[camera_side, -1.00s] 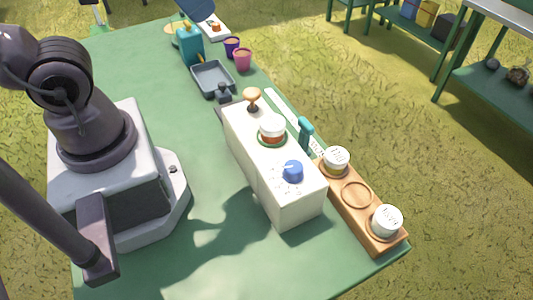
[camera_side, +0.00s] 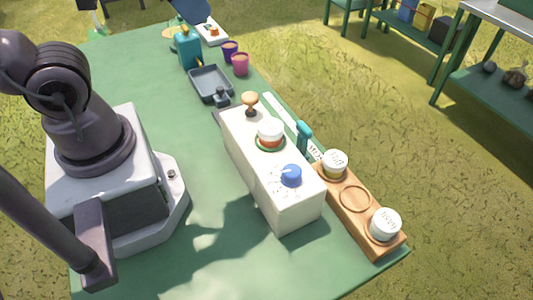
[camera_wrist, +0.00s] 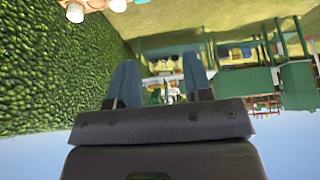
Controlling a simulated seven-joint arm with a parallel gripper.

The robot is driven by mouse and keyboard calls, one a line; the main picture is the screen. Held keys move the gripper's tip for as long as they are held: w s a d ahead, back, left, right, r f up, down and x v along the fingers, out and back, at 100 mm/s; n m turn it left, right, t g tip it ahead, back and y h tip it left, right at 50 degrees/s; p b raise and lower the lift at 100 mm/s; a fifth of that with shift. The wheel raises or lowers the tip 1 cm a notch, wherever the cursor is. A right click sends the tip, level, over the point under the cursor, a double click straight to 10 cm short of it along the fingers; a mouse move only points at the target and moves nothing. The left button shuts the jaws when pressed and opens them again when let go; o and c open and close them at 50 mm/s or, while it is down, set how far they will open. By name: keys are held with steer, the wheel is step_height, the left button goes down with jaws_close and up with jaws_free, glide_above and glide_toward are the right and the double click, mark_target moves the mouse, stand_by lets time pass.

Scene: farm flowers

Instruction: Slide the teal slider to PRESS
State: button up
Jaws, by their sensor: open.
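The teal slider (camera_side: 304,137) stands upright on a narrow white track (camera_side: 280,111) that runs along the far side of a cream box (camera_side: 271,177). The slider is towards the near right end of the track. Small dark lettering shows beside it, too small to read, and the box hides part of the track. My gripper (camera_wrist: 160,85) shows in the wrist view with two blue fingers spread apart and nothing between them. It is out of the side view, away from the slider.
A wooden tray (camera_side: 354,199) with two white-lidded jars adjoins the track's near end. A grey tray (camera_side: 211,82) and cups stand behind.

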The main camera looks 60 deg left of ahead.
step_height(320, 180, down, 3)
steer(key=w+g, duration=0.2)
steer(key=w, duration=0.1)
steer(key=m+g, duration=0.4)
steer(key=m, duration=1.4)
glide_toward(305, 126)
steer(key=f, duration=0.9)
steer(key=shift+s+f, duration=0.2)
